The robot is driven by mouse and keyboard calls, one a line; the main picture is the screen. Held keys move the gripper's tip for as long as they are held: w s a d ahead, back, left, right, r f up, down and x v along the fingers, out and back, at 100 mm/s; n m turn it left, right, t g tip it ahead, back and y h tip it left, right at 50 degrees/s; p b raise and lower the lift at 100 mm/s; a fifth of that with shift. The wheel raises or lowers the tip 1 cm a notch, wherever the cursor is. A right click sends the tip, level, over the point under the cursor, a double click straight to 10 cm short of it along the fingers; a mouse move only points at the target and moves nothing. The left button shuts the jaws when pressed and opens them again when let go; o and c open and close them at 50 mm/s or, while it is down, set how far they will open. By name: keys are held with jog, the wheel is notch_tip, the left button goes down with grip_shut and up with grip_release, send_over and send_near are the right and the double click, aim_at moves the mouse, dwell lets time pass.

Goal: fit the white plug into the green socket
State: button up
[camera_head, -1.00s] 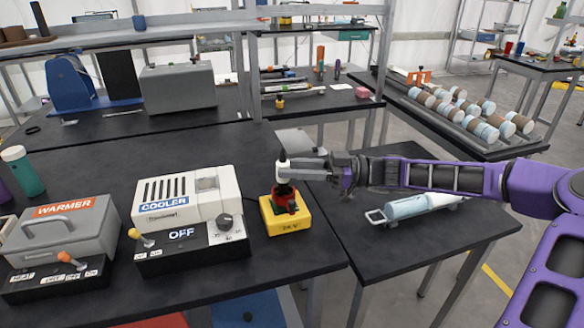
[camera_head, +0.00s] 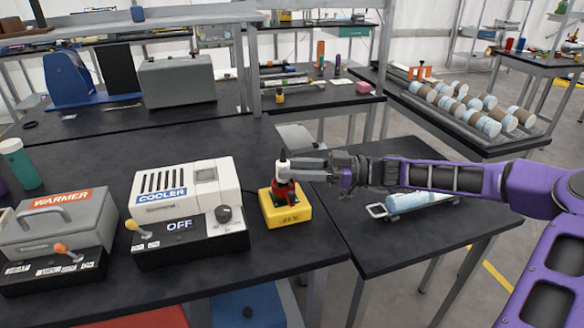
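A white piece with a dark tip, which looks like the white plug (camera_head: 284,170), stands upright at the end of my gripper (camera_head: 290,169). My gripper comes in from the right, and its fingers appear shut on it. Directly below is a yellow box (camera_head: 286,211) marked 24 V, with a red and black fitting (camera_head: 284,192) on top. The plug's lower end is at or just above this fitting; I cannot tell whether it is inserted.
A white cooler (camera_head: 186,188) showing OFF stands left of the box, with a grey warmer (camera_head: 55,225) further left. A side table (camera_head: 400,245) at the right carries a pale blue cylinder (camera_head: 412,201) on a rack. The bench's front right edge is close to the box.

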jog(key=o, duration=0.4)
jog(key=d, duration=0.5)
jog(key=d+f, duration=0.1)
jog(key=d, duration=1.1)
jog(key=shift+w+d+f+p, duration=0.2)
jog(key=shift+w+f+p, duration=0.05)
jog(key=shift+w+p, duration=0.1)
